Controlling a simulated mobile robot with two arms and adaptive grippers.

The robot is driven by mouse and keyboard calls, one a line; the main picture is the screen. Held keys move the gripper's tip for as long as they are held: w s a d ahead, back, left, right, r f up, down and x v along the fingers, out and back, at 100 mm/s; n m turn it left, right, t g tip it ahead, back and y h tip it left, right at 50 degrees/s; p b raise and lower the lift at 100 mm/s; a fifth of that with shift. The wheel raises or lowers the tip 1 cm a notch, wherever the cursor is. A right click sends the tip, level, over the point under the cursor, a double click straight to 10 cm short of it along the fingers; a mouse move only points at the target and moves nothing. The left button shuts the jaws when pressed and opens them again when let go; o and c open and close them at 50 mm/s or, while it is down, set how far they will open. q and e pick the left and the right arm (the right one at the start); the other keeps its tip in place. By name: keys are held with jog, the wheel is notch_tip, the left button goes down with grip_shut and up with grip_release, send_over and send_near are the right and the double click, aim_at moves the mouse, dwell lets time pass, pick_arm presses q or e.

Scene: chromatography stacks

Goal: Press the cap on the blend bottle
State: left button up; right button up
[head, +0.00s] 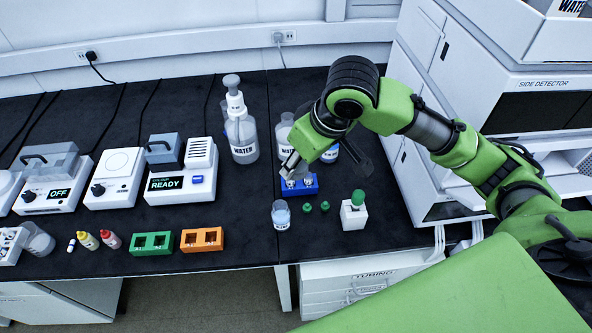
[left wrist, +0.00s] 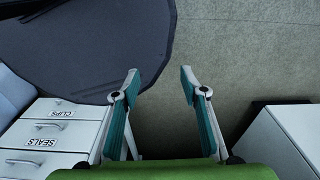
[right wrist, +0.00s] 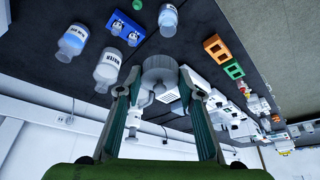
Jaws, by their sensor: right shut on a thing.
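My right gripper (right wrist: 160,82) is shut on a pale grey round piece that looks like a cap (right wrist: 160,69), held between its fingertips. In the head view my right gripper (head: 288,164) is over the bench by the blue rack; the cap cannot be made out there. A small bottle with pale blue contents (head: 281,215), its label unreadable, stands upright near the front edge; it also shows in the right wrist view (right wrist: 168,21). I take it for the blend bottle. The held cap is apart from it. My left gripper (left wrist: 159,74) is open and empty, over the floor.
A WATER pump bottle (head: 242,138) stands behind. Orange (head: 202,239) and green (head: 152,243) holders lie left.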

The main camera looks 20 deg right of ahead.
pick_arm(q)
notch_tip(320, 180, up, 5)
jog(key=a+p, duration=0.2)
jog(key=p, duration=0.3)
pick_arm(e)
jog(key=shift+w+a+f+n+g+y+b, duration=0.5)
jog(key=shift+w+f+n+g+b, duration=0.3)
jog(key=shift+f+n, duration=1.9)
jog(key=shift+w+a+f+n+g+y+b, duration=0.55)
jog(key=shift+f+n+g+b, duration=0.45)
jog(key=shift+f+n, duration=1.65)
jog(key=shift+w+a+f+n+g+y+b, duration=0.45)
jog(key=shift+w+f+n+g+b, duration=0.5)
jog(key=shift+f+n, duration=1.75)
pick_arm(q)
jog(key=f, duration=0.5)
jog(key=shift+w+a+f, duration=0.15)
jog(key=shift+a+f, duration=0.1)
jog(key=shift+a, duration=0.1)
pick_arm(e)
jog(key=shift+s+f+m+t, duration=0.2)
jog(key=shift+m+t, duration=0.05)
pick_arm(q)
jog(key=shift+r+p, duration=0.35)
jog(key=shift+r, duration=0.15)
jog(key=shift+r, duration=0.15)
pick_arm(e)
jog(key=shift+f, duration=0.15)
